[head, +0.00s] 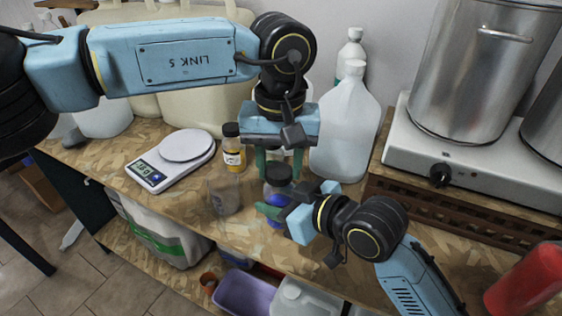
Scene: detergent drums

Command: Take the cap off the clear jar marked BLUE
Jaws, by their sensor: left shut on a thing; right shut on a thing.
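The clear jar with blue contents (273,198) stands upright at the front of the worktop; no marking on it is readable. Its dark cap (278,174) is on top, with no gap visible between cap and jar. My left gripper (279,166) comes down from above, its green fingers shut on the cap from both sides. My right gripper (290,205) comes in from the lower right and is shut on the jar's body, hiding part of its right side and lower front.
A clear, empty-looking jar (225,195) stands just left. Behind are a small bottle with yellow contents (234,157) and a white jug (344,135). A scale (160,172) is at left; a hotplate (455,165) with steel pots (470,75) is at right.

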